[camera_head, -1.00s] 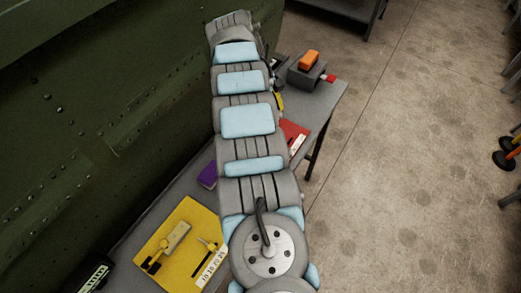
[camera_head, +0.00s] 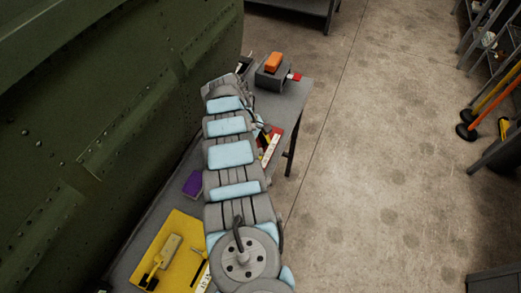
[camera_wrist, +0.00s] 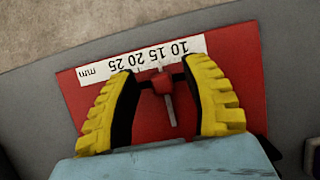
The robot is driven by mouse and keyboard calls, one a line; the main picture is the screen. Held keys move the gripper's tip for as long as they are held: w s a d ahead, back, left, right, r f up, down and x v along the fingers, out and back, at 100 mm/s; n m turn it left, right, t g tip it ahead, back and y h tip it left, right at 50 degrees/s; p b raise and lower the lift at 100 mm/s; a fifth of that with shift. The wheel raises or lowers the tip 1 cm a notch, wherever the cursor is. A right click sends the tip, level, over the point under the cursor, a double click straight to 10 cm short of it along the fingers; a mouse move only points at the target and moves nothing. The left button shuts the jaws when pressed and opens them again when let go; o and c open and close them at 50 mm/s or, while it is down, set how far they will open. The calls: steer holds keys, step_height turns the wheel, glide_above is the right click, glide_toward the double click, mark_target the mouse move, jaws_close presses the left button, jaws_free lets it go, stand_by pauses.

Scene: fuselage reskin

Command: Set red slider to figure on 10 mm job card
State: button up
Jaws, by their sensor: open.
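In the wrist view a red board (camera_wrist: 80,100) carries a white strip (camera_wrist: 105,68) marked in mm, with 10, 15, 20 and 25 upside down and 10 at the right. A small red slider (camera_wrist: 162,85) with a dark crosspiece sits on a pale rail below the strip's middle figures; its exact setting is unclear. My gripper (camera_wrist: 165,95) is open, its yellow-ridged fingers on either side of the slider, apart from its red block. In the head view the red board (camera_head: 277,138) is partly hidden by my arm, and so is the gripper. I cannot make out a job card.
A yellow board (camera_head: 188,262) with a lever-like piece lies at the lower left. A purple block (camera_head: 193,183) is beside my arm. A grey box (camera_head: 273,77) with an orange piece stands at the bench's far end. The green fuselage (camera_head: 80,130) borders the bench's left side.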

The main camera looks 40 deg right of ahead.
steer(key=shift+s+f, duration=0.15)
steer(key=shift+f, duration=0.25)
jaws_close()
steer(key=shift+d, duration=0.1)
